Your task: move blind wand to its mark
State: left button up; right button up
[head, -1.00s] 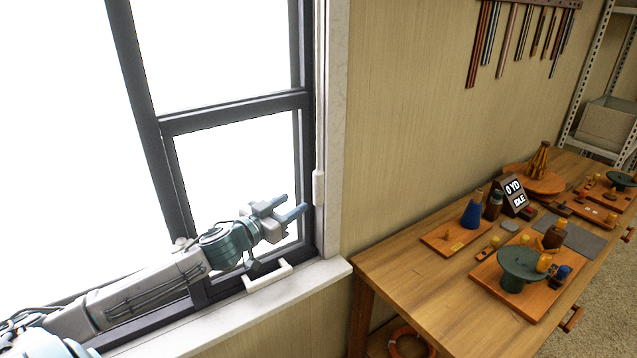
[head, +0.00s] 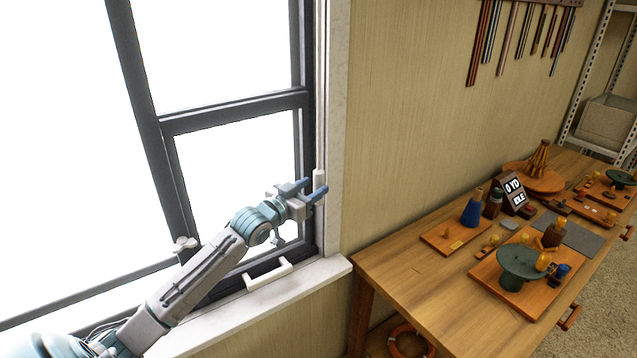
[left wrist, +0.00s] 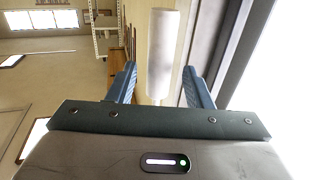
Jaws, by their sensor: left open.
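The blind wand (head: 319,178) is a thin rod with a white cylindrical grip, hanging upright beside the window's right frame. My left gripper (head: 315,188) is open at the wand's white grip, its fingers pointing right. In the left wrist view the white grip (left wrist: 162,50) stands between the two blue fingers (left wrist: 159,80), with gaps showing on both sides. I cannot make out the wand's mark. My right gripper is not in view.
The window frame (head: 308,140) and sill (head: 322,271) are close to my left arm. A white handle (head: 268,275) sits low on the window. A wooden table (head: 400,265) with boards, bottles and a small sign (head: 512,193) stands to the right.

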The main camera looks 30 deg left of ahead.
aim_at(315, 186)
pick_arm(q)
jog(key=shift+w+d, duration=0.2)
jog(key=shift+w, duration=1.35)
